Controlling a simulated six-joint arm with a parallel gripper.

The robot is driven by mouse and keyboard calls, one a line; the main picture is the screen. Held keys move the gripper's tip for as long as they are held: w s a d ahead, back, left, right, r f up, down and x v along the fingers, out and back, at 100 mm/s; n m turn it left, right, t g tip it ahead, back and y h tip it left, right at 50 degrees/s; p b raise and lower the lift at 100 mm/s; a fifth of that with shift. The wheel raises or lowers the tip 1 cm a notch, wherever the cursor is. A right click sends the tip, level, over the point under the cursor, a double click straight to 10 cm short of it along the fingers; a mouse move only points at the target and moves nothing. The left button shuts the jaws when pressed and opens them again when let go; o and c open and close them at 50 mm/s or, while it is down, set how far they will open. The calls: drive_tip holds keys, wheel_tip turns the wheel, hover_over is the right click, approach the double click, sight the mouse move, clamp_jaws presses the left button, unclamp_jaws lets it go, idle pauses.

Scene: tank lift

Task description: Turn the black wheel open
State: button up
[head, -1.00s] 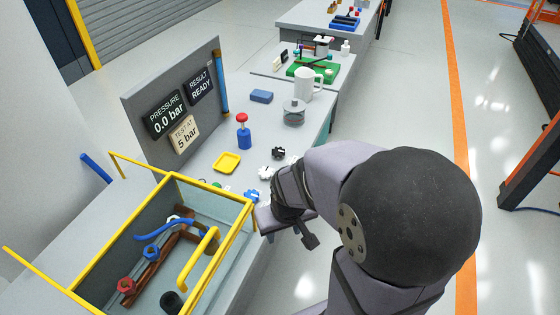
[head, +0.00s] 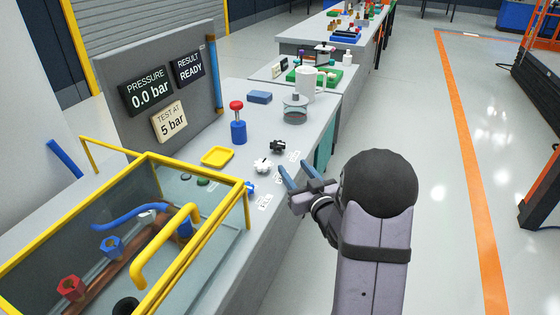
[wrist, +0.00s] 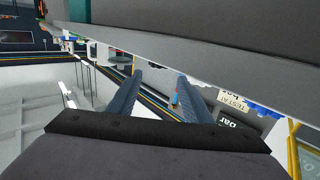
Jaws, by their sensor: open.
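The black wheel (head: 278,146) sits on the grey bench top, behind a white wheel (head: 263,165) and a blue wheel (head: 250,188) in the head view. My gripper (head: 298,166) is open and empty at the bench's right edge. Its two blue-grey fingers are apart and point up toward the bench. It is to the right of and nearer than the black wheel, not touching it. In the wrist view, the fingers (wrist: 160,78) frame a gap with nothing held. I cannot make out the black wheel there.
A yellow-framed tank (head: 150,158) with blue and red fittings stands at the front left. A yellow tray (head: 217,157), a blue cylinder with a red top (head: 238,130), and a glass pot (head: 295,110) stand on the bench. The display panel reads 0.0 bar and READY. Open floor lies to the right.

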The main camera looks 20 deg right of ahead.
sight(281, 149)
drive_tip(key=shift+d+t, duration=0.1)
drive_tip(key=shift+t, duration=0.2)
drive_tip(key=shift+w, duration=5.95)
drive_tip(key=shift+c, duration=0.6)
drive_tip(key=c, duration=0.7)
